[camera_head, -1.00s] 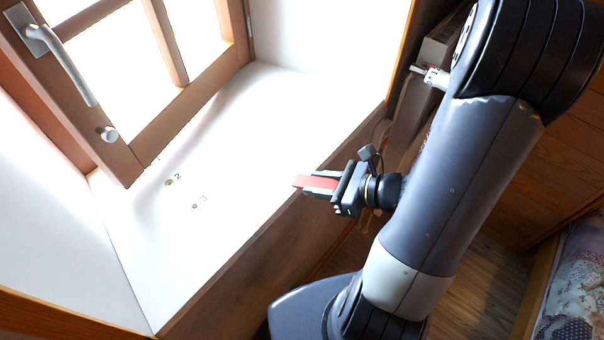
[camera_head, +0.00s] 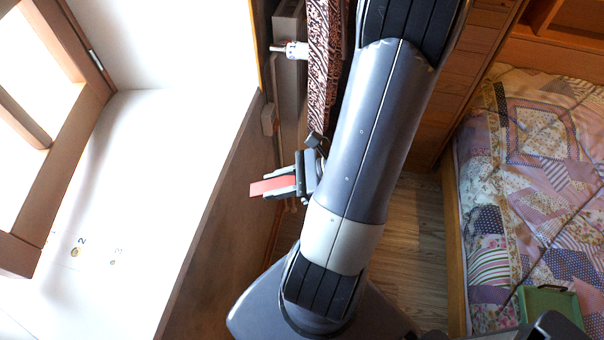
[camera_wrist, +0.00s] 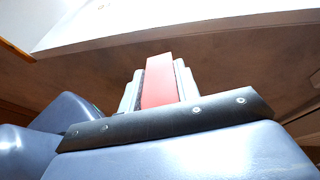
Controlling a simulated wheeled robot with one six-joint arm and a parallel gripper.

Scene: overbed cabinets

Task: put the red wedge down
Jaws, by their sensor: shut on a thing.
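The red wedge (camera_head: 270,187) is in my gripper (camera_head: 280,185), its free end pointing left toward the white window sill (camera_head: 150,170). In the head view it shows in front of the brown panel below the sill's edge. My gripper is shut on the wedge. The wrist view also shows the red wedge (camera_wrist: 159,82) between the two grey fingers of my gripper (camera_wrist: 160,85), with the brown panel and the white sill edge beyond. The wedge's inner end is hidden by the gripper.
Small round marks labelled 2 (camera_head: 76,252) and 3 (camera_head: 113,262) are on the sill. A wooden window frame (camera_head: 50,190) stands at left. A bed with a patchwork quilt (camera_head: 520,150) is at right, with a green box (camera_head: 550,305) on it. Wooden floor (camera_head: 415,230) shows between.

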